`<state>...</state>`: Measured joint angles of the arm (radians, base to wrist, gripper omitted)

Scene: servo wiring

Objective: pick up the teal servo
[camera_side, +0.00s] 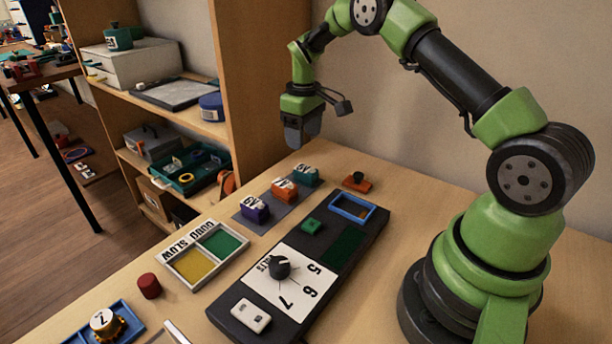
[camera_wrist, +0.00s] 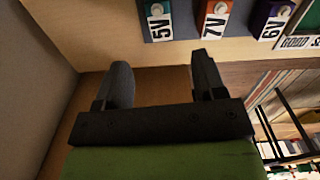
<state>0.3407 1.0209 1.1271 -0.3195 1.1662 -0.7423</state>
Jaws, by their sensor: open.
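The teal servo (camera_side: 306,175) stands at the back end of a grey mat on the table, with a white 5V label. It also shows at the top of the wrist view (camera_wrist: 158,22), cut off by the frame's upper edge. My gripper (camera_side: 302,138) hangs in the air above the back of the table, higher than the teal servo and apart from it. In the wrist view my gripper (camera_wrist: 160,66) has its two dark fingers spread, with nothing between them.
An orange servo (camera_side: 284,190) and a purple servo (camera_side: 256,207) stand beside the teal one. A black panel (camera_side: 232,313) with a dial (camera_side: 279,267) lies to the front. A tray with yellow and green compartments (camera_side: 169,265) is at left. A wooden shelf (camera_side: 260,70) rises behind.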

